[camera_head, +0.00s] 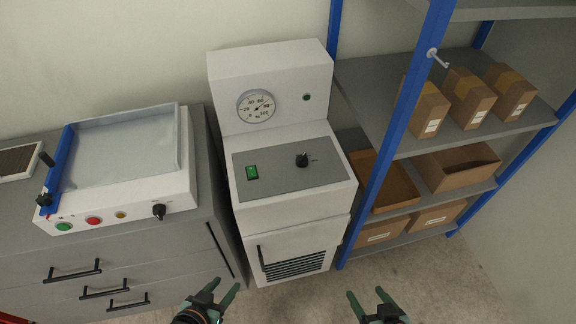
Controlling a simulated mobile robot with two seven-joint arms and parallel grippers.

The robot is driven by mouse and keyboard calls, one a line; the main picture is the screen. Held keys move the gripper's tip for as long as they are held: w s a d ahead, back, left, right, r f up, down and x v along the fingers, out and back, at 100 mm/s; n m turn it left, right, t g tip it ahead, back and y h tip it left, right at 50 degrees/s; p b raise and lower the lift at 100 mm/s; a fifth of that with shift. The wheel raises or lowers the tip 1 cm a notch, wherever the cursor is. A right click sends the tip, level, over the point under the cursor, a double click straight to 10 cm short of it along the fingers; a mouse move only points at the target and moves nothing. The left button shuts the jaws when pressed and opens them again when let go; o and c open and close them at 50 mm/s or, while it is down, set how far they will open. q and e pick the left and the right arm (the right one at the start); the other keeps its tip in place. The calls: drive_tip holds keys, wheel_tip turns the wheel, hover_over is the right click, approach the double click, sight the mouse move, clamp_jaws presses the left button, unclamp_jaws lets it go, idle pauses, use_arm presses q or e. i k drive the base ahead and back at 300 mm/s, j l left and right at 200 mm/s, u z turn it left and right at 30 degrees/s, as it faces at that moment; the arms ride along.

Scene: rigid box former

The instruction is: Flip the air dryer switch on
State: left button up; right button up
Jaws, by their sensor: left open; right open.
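The air dryer (290,222) is a white cabinet in the middle of the head view, against the wall. Its grey panel carries a green rocker switch (252,172) at the left and a black knob (302,160) at the right. Whether the switch is on or off is too small to tell. A round gauge (256,106) sits on the upright back part, with a small green lamp (306,97) to its right. My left gripper (222,291) is open and empty at the bottom, below the dryer. My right gripper (366,294) is open and empty to its right. Both are apart from the dryer.
A grey drawer cabinet (130,262) stands close at the left, bearing a white machine (130,207) with buttons and a blue bar. A blue-framed shelf (386,130) with several cardboard boxes stands close at the right. The floor (310,300) in front is clear.

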sight(251, 170)
drive_tip(key=k, duration=0.65)
drive_tip(key=u, duration=1.2)
drive_tip(key=i+l, duration=0.1)
drive_tip(key=l, duration=0.45)
drive_tip(key=i+l, duration=0.15)
drive_tip(key=l, duration=0.35)
drive_tip(key=i+l, duration=0.1)
drive_tip(key=l, duration=0.45)
drive_tip(key=i+l, duration=0.1)
drive_tip(key=l, duration=0.4)
drive_tip(key=i+l, duration=0.15)
drive_tip(key=l, duration=0.4)
drive_tip(key=u, duration=0.05)
